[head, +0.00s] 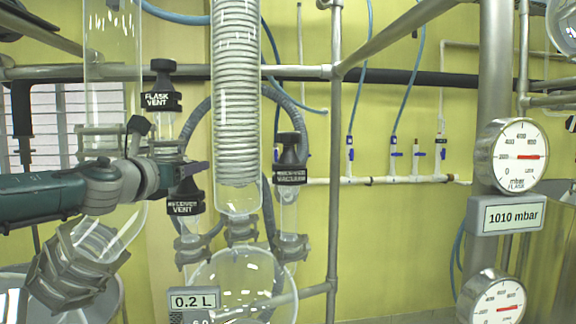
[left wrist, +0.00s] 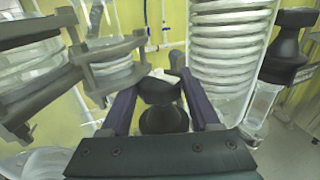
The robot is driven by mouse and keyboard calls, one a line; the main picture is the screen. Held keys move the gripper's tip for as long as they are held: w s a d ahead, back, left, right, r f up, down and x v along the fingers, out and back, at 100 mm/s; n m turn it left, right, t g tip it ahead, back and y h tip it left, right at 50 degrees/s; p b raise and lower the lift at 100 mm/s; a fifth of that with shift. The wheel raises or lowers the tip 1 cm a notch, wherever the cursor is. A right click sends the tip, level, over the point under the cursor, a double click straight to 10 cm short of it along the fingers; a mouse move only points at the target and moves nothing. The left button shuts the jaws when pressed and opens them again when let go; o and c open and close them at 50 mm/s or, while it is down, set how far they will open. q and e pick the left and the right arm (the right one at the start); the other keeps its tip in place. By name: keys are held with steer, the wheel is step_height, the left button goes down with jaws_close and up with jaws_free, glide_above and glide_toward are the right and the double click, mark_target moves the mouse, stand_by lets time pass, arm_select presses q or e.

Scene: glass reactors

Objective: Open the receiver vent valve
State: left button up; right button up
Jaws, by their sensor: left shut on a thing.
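The receiver vent valve (head: 185,203) is a black knob with a white-lettered label, on a glass neck above the round receiver flask (head: 236,283). My left gripper (head: 192,171) reaches in from the left at the top of this valve. In the left wrist view the fingers (left wrist: 160,95) stand on either side of the black valve knob (left wrist: 162,118), shut on its top. The fingers hide part of the knob in the head view. My right gripper is not in view.
The flask vent valve (head: 161,98) stands just above my left gripper. The receiver vacuum valve (head: 290,172) and a glass coil condenser (head: 237,110) are to the right. Metal posts and pressure gauges (head: 519,156) stand further right.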

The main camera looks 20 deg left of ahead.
arm_select(q)
steer(key=c, duration=0.4)
steer(key=shift+r+y+p, duration=0.15)
steer(key=shift+y+p, duration=0.15)
steer(key=shift+p, duration=0.2)
steer(key=shift+c, duration=0.2)
steer(key=n+g+y+p, duration=0.1)
steer(key=n+y+p, duration=0.1)
steer(key=p, duration=0.1)
steer(key=shift+r+y, duration=0.1)
steer(key=shift+y, duration=0.2)
steer(key=shift+w+d+n+g+y, duration=0.15)
steer(key=shift+n+g+y, duration=0.25)
steer(key=shift+n+y, duration=0.45)
steer(key=n+g+y+b, duration=0.1)
steer(key=f+n+g+y, duration=0.1)
steer(key=y, duration=0.1)
steer(key=shift+b, duration=0.4)
steer(key=shift+n+g+y+b, duration=0.35)
steer(key=shift+g+y, duration=0.05)
steer(key=shift+y, duration=0.05)
steer(key=shift+s+a+r, duration=0.2)
